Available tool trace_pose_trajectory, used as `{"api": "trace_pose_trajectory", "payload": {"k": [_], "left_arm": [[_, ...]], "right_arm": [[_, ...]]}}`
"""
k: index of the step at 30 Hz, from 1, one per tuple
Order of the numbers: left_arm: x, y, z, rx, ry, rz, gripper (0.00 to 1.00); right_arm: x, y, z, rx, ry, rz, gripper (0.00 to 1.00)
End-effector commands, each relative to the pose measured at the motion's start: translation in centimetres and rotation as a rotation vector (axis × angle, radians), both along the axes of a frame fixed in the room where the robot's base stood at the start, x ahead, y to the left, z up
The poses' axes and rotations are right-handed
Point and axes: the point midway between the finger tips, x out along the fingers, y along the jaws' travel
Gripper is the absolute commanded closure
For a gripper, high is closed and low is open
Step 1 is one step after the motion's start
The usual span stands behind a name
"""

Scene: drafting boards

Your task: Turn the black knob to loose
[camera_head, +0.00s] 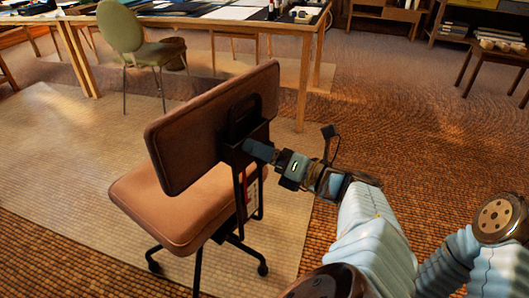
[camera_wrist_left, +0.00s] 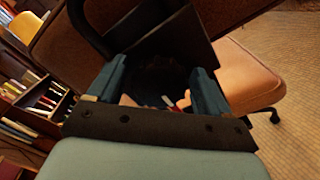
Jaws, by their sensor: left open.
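The brown office chair (camera_head: 190,140) stands with the back of its backrest toward me. A black bracket (camera_head: 228,150) runs down that back. My left gripper (camera_head: 254,149) is at the bracket, beside the backrest. In the left wrist view its two blue-grey fingers (camera_wrist_left: 165,95) are apart. A dark rounded shape (camera_wrist_left: 160,72) shows between and beyond them, perhaps the black knob; it is too dark to tell, or to tell whether the fingers touch it. In the head view the knob cannot be made out behind the gripper. My right gripper is not in view.
The chair seat (camera_head: 160,212) and its black wheeled base (camera_head: 200,262) are below the gripper. A wooden drafting table (camera_head: 305,62) and a green chair (camera_head: 121,30) stand behind. A low wooden stool (camera_head: 495,58) is at the back right. Floor (camera_head: 400,130) right of the chair is clear.

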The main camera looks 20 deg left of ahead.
Motion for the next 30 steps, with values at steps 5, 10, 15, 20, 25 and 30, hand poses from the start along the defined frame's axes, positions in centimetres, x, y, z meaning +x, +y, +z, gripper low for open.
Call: {"api": "trace_pose_trajectory", "payload": {"k": [5,10,15,20,25,30], "left_arm": [[0.0,0.0,0.0,0.0,0.0,0.0,0.21],[0.0,0.0,0.0,0.0,0.0,0.0,0.41],[0.0,0.0,0.0,0.0,0.0,0.0,0.67],[0.0,0.0,0.0,0.001,0.0,-0.001,0.76],[0.0,0.0,0.2,-0.005,-0.013,-0.001,0.77],[0.0,0.0,0.4,-0.023,-0.067,-0.001,0.77]], "right_arm": [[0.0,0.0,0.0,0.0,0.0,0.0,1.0],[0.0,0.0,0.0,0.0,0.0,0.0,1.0],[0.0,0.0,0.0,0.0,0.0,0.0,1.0],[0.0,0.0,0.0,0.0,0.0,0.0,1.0],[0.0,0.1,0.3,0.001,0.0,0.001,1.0],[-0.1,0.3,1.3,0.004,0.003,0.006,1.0]]}}
